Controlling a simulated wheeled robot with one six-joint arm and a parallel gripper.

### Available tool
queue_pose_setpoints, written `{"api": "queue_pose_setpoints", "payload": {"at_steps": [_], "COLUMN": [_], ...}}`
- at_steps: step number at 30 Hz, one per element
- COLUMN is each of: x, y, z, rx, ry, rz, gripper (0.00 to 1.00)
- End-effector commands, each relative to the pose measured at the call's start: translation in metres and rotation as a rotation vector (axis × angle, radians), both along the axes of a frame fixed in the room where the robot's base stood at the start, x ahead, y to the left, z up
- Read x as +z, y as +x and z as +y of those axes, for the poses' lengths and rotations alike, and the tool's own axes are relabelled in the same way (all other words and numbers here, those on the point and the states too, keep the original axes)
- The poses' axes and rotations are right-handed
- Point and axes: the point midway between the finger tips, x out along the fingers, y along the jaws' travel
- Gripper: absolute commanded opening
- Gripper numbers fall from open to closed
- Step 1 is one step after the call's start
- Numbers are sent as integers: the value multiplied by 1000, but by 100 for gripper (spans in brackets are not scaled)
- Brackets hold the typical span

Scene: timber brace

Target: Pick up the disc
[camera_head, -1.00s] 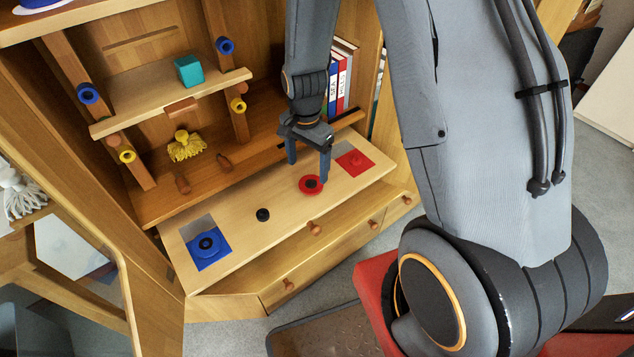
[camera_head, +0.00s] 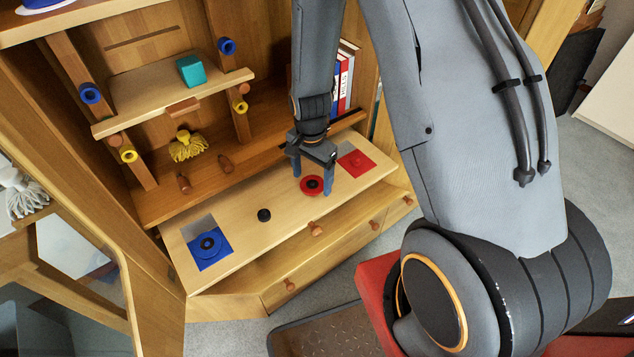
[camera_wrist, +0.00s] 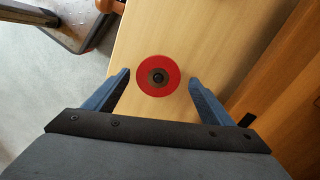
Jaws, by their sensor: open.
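A red disc (camera_head: 309,190) with a dark centre lies flat on the pale wooden board, and the wrist view shows it from above (camera_wrist: 169,66). My gripper (camera_head: 312,180) is over the disc with one finger to each side. In the wrist view the fingers of my gripper (camera_wrist: 160,82) are spread wide and the disc shows between and just beyond their tips. The gripper is open and holds nothing. I cannot tell the exact height of the fingertips above the board.
A shelf with a teal cube (camera_head: 191,70) stands behind. Books (camera_head: 346,75) stand behind the gripper.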

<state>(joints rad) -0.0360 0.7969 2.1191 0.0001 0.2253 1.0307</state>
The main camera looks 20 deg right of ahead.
Motion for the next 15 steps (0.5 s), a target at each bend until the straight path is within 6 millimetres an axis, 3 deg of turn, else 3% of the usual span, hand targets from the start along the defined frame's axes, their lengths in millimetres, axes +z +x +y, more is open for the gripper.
{"api": "queue_pose_setpoints", "payload": {"at_steps": [15], "x": [-3], "y": [0], "z": [0], "rx": [0], "ry": [0], "rz": [0], "gripper": [75]}}
